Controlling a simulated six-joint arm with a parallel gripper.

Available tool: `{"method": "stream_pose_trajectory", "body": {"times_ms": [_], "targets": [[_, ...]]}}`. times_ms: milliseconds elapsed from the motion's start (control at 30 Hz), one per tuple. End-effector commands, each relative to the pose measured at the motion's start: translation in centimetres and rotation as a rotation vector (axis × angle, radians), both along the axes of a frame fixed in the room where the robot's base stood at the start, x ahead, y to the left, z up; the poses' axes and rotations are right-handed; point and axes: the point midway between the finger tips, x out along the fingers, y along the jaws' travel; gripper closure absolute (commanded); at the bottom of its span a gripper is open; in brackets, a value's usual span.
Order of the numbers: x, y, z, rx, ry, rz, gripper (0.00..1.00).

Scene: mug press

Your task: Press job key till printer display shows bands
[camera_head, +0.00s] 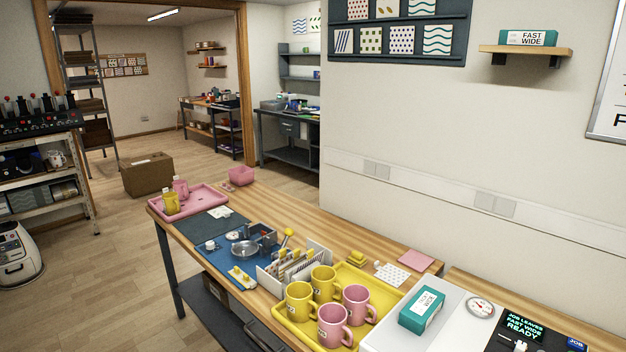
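The job key (577,344) is a small blue key marked JOB at the bottom right corner, partly cut off by the frame edge. The printer display (523,326) is a dark panel with green and white text reading JOB LEAVES, FAST WIDE, READY. It shows text and no bands. The display sits beside a white unit (455,318) on the wooden bench. My gripper is not in view.
A teal and white box (421,311) and a round dial (480,308) are on the white unit. A yellow tray (367,276) with yellow and pink mugs stands to its left. A small white knob (520,345) is below the display. A pink tray (215,200) stands at the bench's far end.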

Motion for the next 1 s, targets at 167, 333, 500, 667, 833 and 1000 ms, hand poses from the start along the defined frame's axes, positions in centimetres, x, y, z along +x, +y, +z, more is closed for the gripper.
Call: {"method": "stream_pose_trajectory", "body": {"times_ms": [167, 333, 500, 667, 833, 1000], "targets": [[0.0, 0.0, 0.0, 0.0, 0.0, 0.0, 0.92], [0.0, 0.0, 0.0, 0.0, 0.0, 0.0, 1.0], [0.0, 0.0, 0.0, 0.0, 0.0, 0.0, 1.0], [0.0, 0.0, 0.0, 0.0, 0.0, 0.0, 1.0], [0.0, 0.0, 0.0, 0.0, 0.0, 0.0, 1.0], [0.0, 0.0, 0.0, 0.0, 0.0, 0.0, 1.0]]}}
